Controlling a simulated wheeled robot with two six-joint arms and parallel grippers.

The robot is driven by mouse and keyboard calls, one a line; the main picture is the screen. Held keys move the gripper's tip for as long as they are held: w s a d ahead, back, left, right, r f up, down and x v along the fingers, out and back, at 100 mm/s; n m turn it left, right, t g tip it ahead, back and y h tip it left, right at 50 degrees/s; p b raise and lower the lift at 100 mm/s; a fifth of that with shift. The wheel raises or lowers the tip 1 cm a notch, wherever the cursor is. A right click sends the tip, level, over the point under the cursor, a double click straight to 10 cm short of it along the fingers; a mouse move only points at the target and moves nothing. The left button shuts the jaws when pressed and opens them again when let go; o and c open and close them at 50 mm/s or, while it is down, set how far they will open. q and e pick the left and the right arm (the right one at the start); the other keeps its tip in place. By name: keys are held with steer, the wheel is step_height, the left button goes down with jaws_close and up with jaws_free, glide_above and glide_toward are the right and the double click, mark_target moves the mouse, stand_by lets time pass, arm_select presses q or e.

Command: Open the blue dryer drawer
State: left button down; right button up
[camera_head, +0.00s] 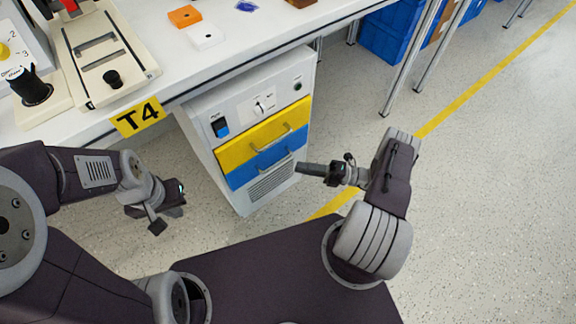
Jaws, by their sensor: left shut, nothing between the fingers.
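The blue dryer drawer (239,174) is the lower of two drawers in a white cabinet (206,143). It looks closed, flush with the front, and has a thin handle (273,167). A yellow drawer (236,150) with its own handle sits directly above it. My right gripper (302,168) is just to the right of the blue drawer in the picture, pointing left; the gap between them is hard to judge, and I cannot make out its two fingers separately. My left gripper (164,222) is left of the cabinet, away from the drawers, shut and empty.
The cabinet stands under a white table (262,38) with a yellow T4 label (138,117). A switch panel (254,105) is above the drawers, and a vent grille (270,182) below. Blue crates (391,35) and metal table legs (411,57) are at back right. The floor at right is clear.

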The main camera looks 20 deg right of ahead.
mark_target(277, 164)
steer(key=b+x, duration=0.1)
steer(key=x, duration=0.8)
steer(key=shift+a+r, duration=0.1)
jaws_close()
stand_by(1.2)
